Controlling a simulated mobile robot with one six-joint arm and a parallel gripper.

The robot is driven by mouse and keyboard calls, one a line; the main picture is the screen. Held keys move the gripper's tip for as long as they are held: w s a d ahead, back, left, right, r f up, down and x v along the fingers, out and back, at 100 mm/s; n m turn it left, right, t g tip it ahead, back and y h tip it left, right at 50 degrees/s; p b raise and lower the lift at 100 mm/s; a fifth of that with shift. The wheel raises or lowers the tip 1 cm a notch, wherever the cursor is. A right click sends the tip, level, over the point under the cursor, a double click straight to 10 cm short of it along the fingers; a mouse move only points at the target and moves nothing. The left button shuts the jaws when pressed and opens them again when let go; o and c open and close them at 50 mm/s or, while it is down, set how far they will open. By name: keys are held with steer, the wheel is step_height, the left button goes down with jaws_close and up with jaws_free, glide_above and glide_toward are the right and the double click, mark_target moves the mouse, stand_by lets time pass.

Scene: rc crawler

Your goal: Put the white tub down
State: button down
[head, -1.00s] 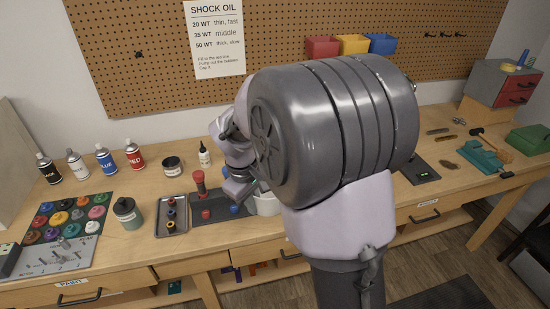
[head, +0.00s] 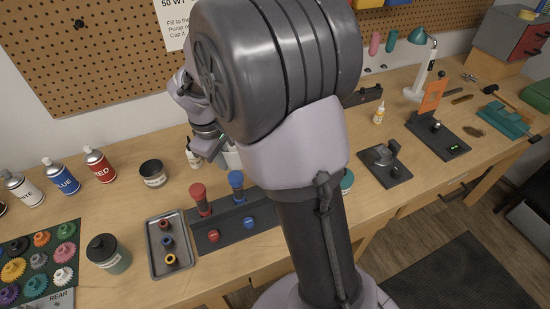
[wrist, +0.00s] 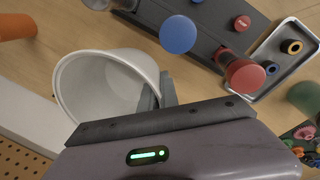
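The white tub (wrist: 85,95) is at the left of the wrist view, with its open mouth towards the camera. It looks empty. My gripper (wrist: 157,92) has its two dark fingers on either side of the tub's right wall, pinching it at the rim. In the head view only a pale sliver of the tub (head: 231,157) shows beside my gripper (head: 210,147); my arm hides the rest. The tub is over the bench behind the pump stand. I cannot tell whether its base touches the bench.
The dark pump stand (head: 233,221) with red and blue knobs is close to the tub. A small tray (head: 168,243), a dark-lidded jar (head: 108,252), a round tin (head: 153,173) and spray cans (head: 100,164) stand left. Bare wood (head: 125,212) lies between them.

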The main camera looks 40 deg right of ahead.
mark_target(230, 192)
step_height(230, 192, down, 10)
steer(key=b, duration=0.4)
steer(key=shift+f, duration=0.15)
steer(key=shift+r, duration=0.2)
steer(key=c, duration=2)
jaws_free()
steer(key=shift+f, duration=0.2)
steer(key=shift+c, duration=0.2)
steer(key=o, duration=0.4)
